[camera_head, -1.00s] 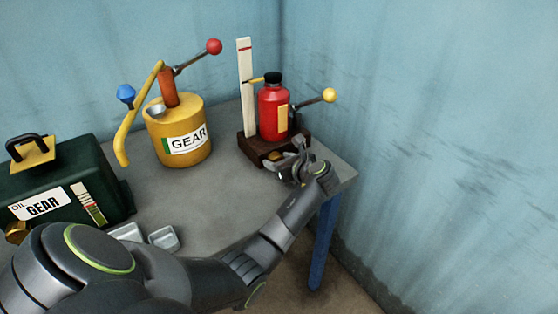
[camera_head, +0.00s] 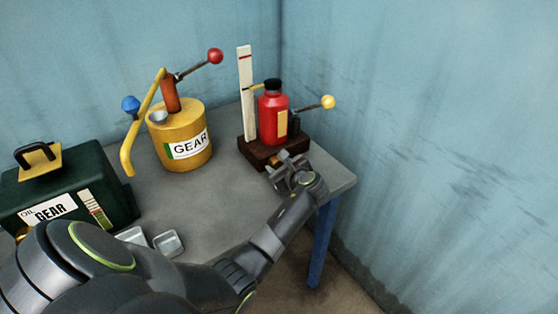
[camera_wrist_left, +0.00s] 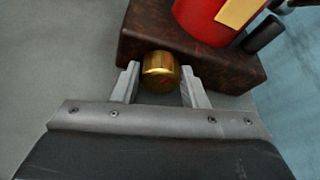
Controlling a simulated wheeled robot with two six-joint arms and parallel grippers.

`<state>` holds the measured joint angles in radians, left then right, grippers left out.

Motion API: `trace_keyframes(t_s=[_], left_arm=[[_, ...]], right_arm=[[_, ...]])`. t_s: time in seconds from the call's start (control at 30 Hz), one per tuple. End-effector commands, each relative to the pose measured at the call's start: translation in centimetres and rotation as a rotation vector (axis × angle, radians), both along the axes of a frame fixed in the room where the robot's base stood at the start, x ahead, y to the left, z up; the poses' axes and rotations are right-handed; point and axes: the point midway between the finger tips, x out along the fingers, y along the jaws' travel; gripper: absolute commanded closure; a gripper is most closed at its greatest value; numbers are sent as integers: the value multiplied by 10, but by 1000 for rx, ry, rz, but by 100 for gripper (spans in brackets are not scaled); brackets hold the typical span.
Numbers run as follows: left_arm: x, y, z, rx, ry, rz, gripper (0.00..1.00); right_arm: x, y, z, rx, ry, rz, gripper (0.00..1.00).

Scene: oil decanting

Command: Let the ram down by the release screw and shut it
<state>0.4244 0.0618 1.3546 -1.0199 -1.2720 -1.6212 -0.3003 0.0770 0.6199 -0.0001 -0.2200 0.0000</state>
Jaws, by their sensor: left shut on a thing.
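The red jack (camera_head: 272,122) stands upright on its dark brown base (camera_head: 250,150) near the table's right corner. A white upright scale strip (camera_head: 246,95) with a red mark stands beside it, with a thin yellow pointer near the bottle's black top. The brass release screw (camera_wrist_left: 160,72) sticks out of the front of the base (camera_wrist_left: 225,75) in the left wrist view. My left gripper (camera_head: 281,170) is at the base's front, its two fingers on either side of the screw and shut on it. The jack's handle with a yellow knob (camera_head: 327,102) points right. My right gripper is not in view.
A dark green GEAR case (camera_head: 100,180) is at the left. Small metal trays (camera_head: 168,243) lie near my arm. Blue walls close in behind and right.

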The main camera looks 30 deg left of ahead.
Motion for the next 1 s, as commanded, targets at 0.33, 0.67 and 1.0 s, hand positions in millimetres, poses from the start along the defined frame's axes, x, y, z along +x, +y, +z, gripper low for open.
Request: trace_keyframes(t_s=[0.33,0.67,1.0], left_arm=[[-2,1,-1,-86,-210,1,84],[-3,2,-2,-122,-297,0,84],[-2,1,-1,-126,-305,1,84]], right_arm=[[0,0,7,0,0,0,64],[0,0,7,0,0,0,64],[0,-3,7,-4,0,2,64]])
